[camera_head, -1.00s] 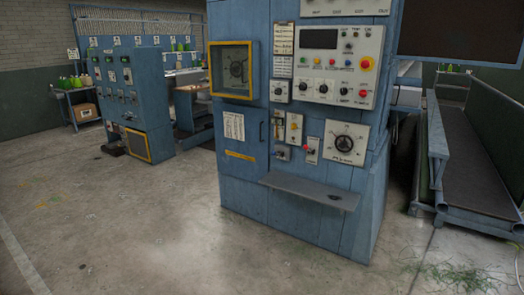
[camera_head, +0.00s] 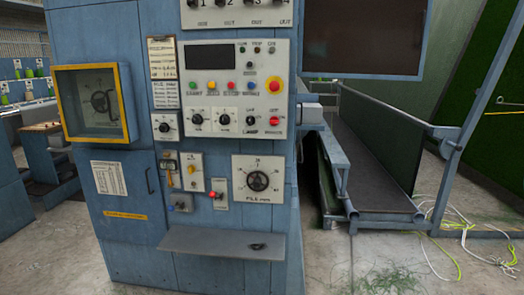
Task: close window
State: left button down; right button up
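A window with a yellow frame (camera_head: 128,103) is on the upper left of the blue cabinet's front. I cannot tell surely whether the window is ajar or shut. Neither of my grippers is in view.
The blue cabinet (camera_head: 135,255) carries a control panel (camera_head: 216,67), a file dial (camera_head: 258,181) and a protruding shelf (camera_head: 222,243). A conveyor (camera_head: 375,165) stands at the right, with loose cables (camera_head: 438,258) on the floor. A dark screen (camera_head: 362,38) hangs above.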

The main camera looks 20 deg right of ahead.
aim_at(365, 39)
jog(key=i+l+z, duration=0.1)
jog(key=i+z, duration=0.6)
jog(key=i+j+z, duration=0.15)
jog(key=i+z, duration=0.2)
jog(key=i+l+z, duration=0.2)
jog(key=i+z, duration=0.75)
jog(key=i+l+u, duration=0.3)
jog(key=i+l, duration=0.5)
jog(key=i+l+u, duration=0.1)
jog(key=l, duration=0.25)
jog(key=i+l, duration=0.25)
jog(key=i+l+u, duration=0.15)
jog(key=l, duration=0.25)
